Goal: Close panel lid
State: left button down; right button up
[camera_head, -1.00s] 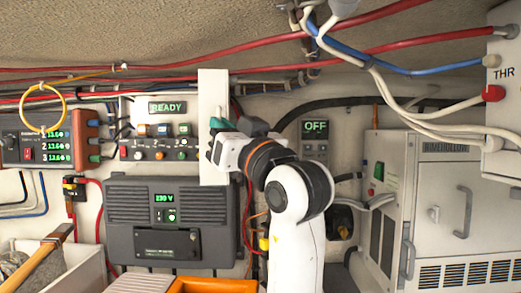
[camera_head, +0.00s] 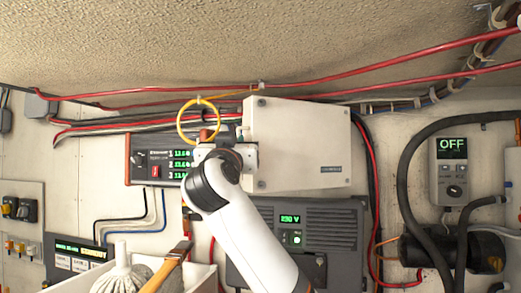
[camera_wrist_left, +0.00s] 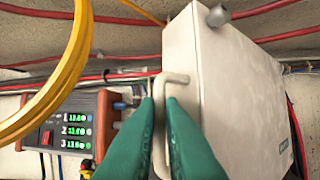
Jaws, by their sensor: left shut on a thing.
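The panel lid (camera_head: 305,145) is a flat off-white door facing me, and it covers the panel's display and switches. I cannot tell whether it sits fully flush. In the left wrist view the lid (camera_wrist_left: 235,90) fills the right half, with a pale loop handle (camera_wrist_left: 172,78) on its left edge. My left gripper (camera_head: 242,150) is at that left edge in the head view. Its green fingers (camera_wrist_left: 162,110) are shut on the handle in the wrist view. My right gripper is not in view.
A yellow ring (camera_head: 199,121) hangs just left of the lid, close to my gripper. A battery monitor (camera_head: 160,158) is behind it. A dark inverter (camera_head: 320,235) is below the lid. Red cables (camera_head: 330,78) run above. A bin (camera_head: 200,275) stands at bottom left.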

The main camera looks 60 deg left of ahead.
pick_arm(q)
jog(key=w+a+m+t+h, duration=0.2)
jog(key=w+a+t+h, duration=0.1)
jog(key=a, duration=0.6)
jog(key=w+a+m+t+h, duration=0.2)
jog(key=a+h, duration=0.3)
jog(key=a, duration=0.5)
jog(key=shift+w+m+t+h+p, duration=0.45)
jog(key=shift+w+m, duration=0.1)
jog(key=shift+m, duration=0.15)
jog(key=shift+a+r, duration=0.1)
jog(key=c, duration=1.8)
grip_release()
jog(key=shift+s, duration=0.2)
jog(key=shift+w, duration=0.15)
